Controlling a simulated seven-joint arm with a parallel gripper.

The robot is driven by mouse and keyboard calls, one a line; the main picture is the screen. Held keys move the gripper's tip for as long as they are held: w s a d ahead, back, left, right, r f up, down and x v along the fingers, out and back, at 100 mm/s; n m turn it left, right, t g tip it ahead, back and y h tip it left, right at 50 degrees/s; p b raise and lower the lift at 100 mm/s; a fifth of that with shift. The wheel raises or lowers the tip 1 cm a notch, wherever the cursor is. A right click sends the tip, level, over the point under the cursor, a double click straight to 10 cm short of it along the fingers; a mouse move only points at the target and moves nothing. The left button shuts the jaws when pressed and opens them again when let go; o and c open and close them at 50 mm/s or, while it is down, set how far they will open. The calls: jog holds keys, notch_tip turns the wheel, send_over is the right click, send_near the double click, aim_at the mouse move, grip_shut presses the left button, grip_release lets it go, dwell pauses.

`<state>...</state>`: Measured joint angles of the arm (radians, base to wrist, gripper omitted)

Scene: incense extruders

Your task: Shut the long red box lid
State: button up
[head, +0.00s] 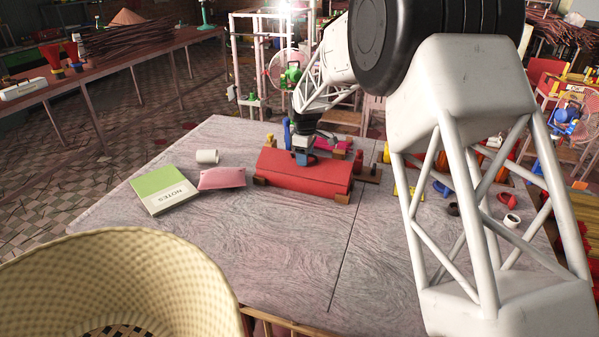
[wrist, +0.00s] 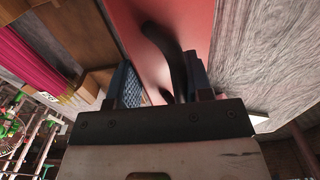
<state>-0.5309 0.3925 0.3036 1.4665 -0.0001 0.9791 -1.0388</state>
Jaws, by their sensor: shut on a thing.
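The long red box (head: 310,176) lies near the back middle of the table with small brown blocks at its lower corners. Its red lid (head: 325,165) looks down or nearly down over the body; I cannot tell if a gap is left. My gripper (head: 302,158) reaches down from behind to the lid's upper edge. A dark curved strip, handle or shadow, shows on the red there. The exact contact is hidden.
Left of the box are a pink pouch (head: 222,178), a green-and-white notebook (head: 163,190) and a white cup (head: 207,156). A woven basket (head: 120,270) fills the lower left. Small coloured items lie at right. The table's front middle is clear.

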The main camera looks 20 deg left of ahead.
jog(key=shift+w+f, duration=0.15)
jog(key=shift+f, duration=0.05)
jog(key=shift+c, duration=0.2)
jog(key=shift+w+f, duration=0.35)
jog(key=shift+f, duration=0.2)
dwell(0.5)
jog(key=o, duration=0.6)
jog(key=shift+o, duration=0.2)
jog(key=shift+r, duration=0.15)
jog(key=shift+r, duration=3.35)
